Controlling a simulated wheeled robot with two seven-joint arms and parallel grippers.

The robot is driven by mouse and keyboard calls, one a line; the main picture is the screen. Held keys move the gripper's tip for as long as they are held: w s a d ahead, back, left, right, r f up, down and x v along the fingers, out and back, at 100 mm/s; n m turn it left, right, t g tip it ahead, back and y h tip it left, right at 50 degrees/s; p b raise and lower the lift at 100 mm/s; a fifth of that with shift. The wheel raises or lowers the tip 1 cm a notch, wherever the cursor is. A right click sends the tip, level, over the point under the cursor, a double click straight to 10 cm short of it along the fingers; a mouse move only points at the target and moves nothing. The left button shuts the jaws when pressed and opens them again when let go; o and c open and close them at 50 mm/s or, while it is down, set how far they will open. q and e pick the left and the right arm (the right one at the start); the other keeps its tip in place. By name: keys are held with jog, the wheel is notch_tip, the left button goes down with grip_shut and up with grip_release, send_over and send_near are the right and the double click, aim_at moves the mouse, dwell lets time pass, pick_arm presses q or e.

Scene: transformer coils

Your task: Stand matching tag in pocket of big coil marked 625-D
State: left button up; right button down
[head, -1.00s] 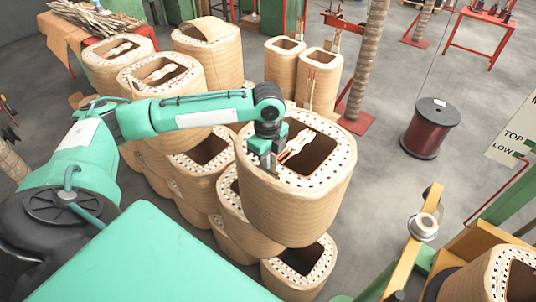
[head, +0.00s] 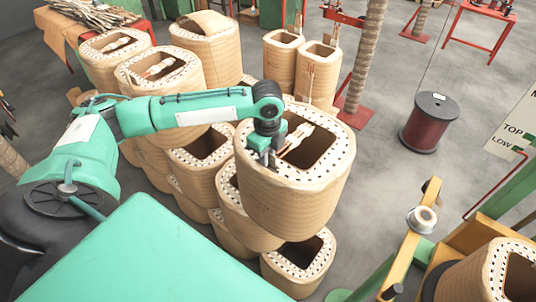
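A big tan coil (head: 300,205) with a square opening and a dotted top rim stands on top of the stack at the centre. Pale wooden pieces (head: 299,137) lie at its opening. My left gripper (head: 272,162) points down at the left part of this coil's rim. Its fingertips are small here, and I cannot tell whether they hold a tag. No tag and no 625-D marking can be read on any coil. My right gripper is not in view.
Several more big coils (head: 195,152) stand stacked to the left and below. Two slimmer coils (head: 317,75) stand behind. A dark red wire spool (head: 430,122) stands on open grey floor at the right. A yellow-framed machine (head: 425,215) is at the lower right.

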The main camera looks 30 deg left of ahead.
pick_arm(q)
jog(key=shift+s+f, duration=0.3)
jog(key=shift+f, duration=0.1)
jog(key=shift+r, duration=0.1)
jog(key=shift+r, duration=0.35)
notch_tip(320, 180, up, 14)
jog(key=b, duration=0.2)
jog(key=shift+w+f+b, duration=0.15)
jog(key=shift+w+b, duration=0.15)
jog(key=shift+b, duration=0.05)
